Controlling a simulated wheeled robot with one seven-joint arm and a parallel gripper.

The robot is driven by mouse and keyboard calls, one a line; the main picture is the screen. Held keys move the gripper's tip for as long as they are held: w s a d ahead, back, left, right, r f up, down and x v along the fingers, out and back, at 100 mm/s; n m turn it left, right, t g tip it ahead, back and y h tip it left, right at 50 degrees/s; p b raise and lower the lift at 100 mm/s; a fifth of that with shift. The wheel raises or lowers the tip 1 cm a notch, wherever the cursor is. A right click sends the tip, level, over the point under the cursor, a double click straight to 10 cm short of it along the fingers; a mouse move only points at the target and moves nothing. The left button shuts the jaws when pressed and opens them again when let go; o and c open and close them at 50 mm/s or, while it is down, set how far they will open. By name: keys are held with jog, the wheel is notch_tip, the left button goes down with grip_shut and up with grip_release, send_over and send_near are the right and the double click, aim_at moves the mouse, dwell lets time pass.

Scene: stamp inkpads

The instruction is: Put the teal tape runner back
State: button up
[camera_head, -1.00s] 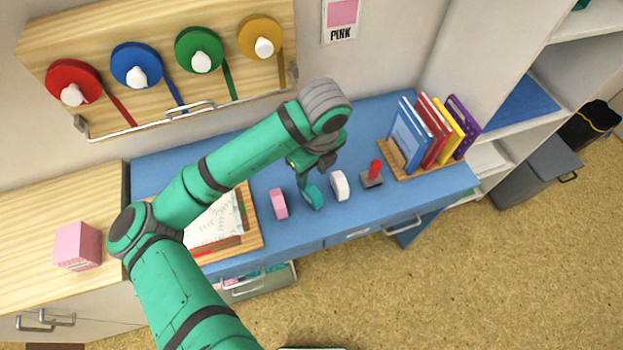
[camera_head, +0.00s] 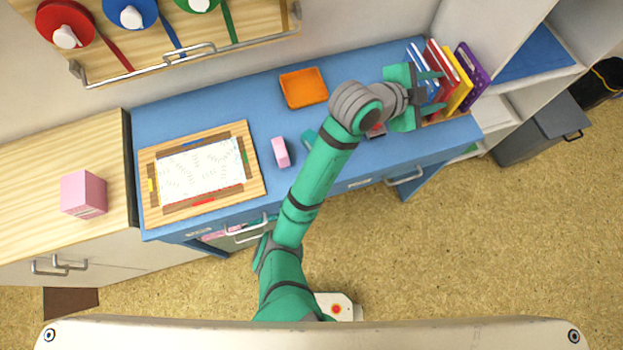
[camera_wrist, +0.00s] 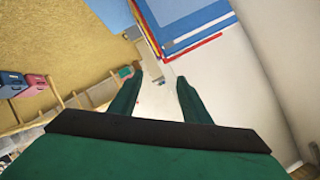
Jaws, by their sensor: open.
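The teal tape runner (camera_head: 309,139) lies on the blue desk (camera_head: 350,68), partly hidden by my arm. A pink block-like item (camera_head: 281,152) stands just left of it. My gripper (camera_head: 436,92) is open and empty, stretched to the right in front of the upright books, well away from the tape runner. The wrist view shows its two fingers (camera_wrist: 158,95) apart with nothing between them. An open drawer (camera_head: 245,232) under the desk shows pink and teal pieces inside, partly hidden.
An orange tray (camera_head: 303,87) lies at the back of the desk, and a framed paper board (camera_head: 150,200) at its left. Books (camera_head: 465,95) stand at the right end. A pink box (camera_head: 83,194) sits on the wooden cabinet. My arm hides part of the desk's middle.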

jog(key=s+a+f+n+t+y, duration=0.65)
jog(key=a+f+n+t, duration=0.35)
jog(key=n, duration=0.8)
jog(key=s+a+f+y, duration=0.1)
jog(key=s+a, duration=0.4)
jog(key=s, duration=0.3)
jog(key=s+a+f+n+g+y, duration=0.1)
jog(key=s+a+f+y, duration=0.1)
jog(key=s+a, duration=0.4)
jog(key=s+a+f+y, duration=0.2)
jog(key=s+a, duration=0.4)
jog(key=s, duration=0.6)
jog(key=shift+s+f+n, duration=0.15)
jog(key=shift+f+n, duration=0.05)
jog(key=shift+n, duration=0.1)
jog(key=shift+a, duration=0.1)
